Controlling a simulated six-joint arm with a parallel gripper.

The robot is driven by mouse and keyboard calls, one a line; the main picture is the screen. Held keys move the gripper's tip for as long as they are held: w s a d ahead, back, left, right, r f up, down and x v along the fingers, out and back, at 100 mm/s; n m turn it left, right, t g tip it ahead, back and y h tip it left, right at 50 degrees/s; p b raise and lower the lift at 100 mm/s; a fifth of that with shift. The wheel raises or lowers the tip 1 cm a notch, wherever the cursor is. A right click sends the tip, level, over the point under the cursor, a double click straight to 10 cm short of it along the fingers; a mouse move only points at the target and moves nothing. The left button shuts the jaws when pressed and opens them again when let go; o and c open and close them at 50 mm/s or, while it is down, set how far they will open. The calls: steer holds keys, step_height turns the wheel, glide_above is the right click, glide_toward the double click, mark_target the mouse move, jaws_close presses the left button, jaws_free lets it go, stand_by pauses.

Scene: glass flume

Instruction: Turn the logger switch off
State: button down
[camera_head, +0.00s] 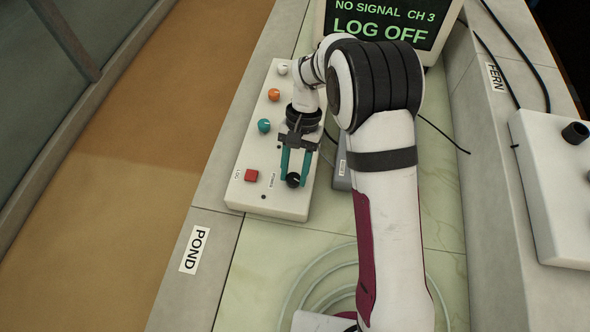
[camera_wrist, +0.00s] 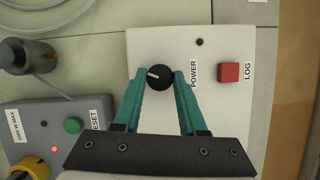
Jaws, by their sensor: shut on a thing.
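My gripper (camera_head: 294,177) reaches down over the near end of a white control box (camera_head: 246,190). Its two teal fingers are shut on a black round knob (camera_wrist: 161,77) with a white pointer line. The label POWER stands beside that knob in the wrist view. A red square button (camera_head: 251,175) sits left of the fingers, apart from them; in the wrist view (camera_wrist: 229,72) it carries the label LOG. The screen (camera_head: 380,30) at the back reads "NO SIGNAL CH 3" and "LOG OFF".
The white box also has a teal knob (camera_head: 264,126), an orange knob (camera_head: 273,95) and a white knob (camera_head: 282,69). A grey box (camera_wrist: 62,135) with a green RESET button (camera_wrist: 73,125) lies close by. Coiled tubing (camera_head: 330,282) lies in front. A POND label (camera_head: 194,249) marks the left ledge.

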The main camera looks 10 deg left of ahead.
steer(key=shift+a+n+h, duration=0.15)
steer(key=shift+n+h, duration=0.75)
steer(key=shift+n, duration=1.3)
steer(key=shift+c, duration=2.3)
jaws_free()
steer(key=v, duration=1.5)
steer(key=shift+r, duration=0.4)
